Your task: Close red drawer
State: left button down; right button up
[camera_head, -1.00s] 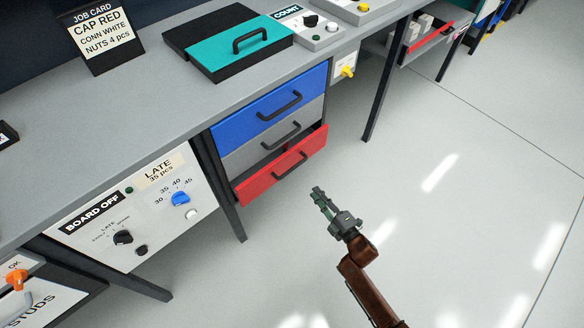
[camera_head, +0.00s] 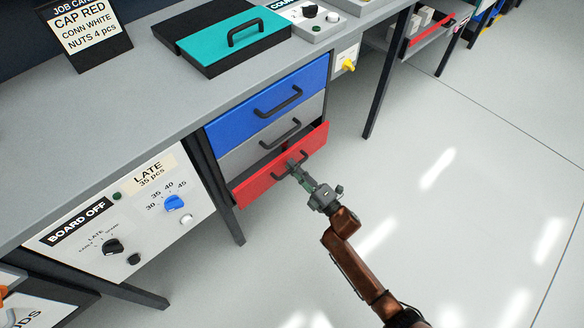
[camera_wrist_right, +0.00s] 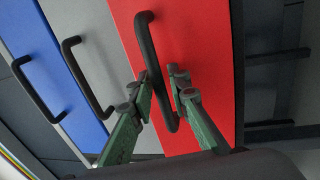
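The red drawer (camera_head: 262,182) is the lowest of three in the bench's drawer stack and stands pulled out a little, with a dark gap behind its top edge. Its black bar handle (camera_wrist_right: 150,50) shows in the right wrist view. My right gripper (camera_head: 294,168) is at this handle in the head view. In the right wrist view my right gripper's (camera_wrist_right: 163,82) two green fingers stand on either side of the bar, with a narrow gap between the tips; contact is hard to tell. My left gripper is not in view.
The grey drawer (camera_head: 240,152) and the blue drawer (camera_head: 245,112) are above the red one. A dark bench leg (camera_head: 222,195) and a control panel (camera_head: 125,215) are to the left. The floor (camera_head: 460,220) to the right is clear.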

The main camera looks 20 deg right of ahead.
grip_shut()
dwell(0.6)
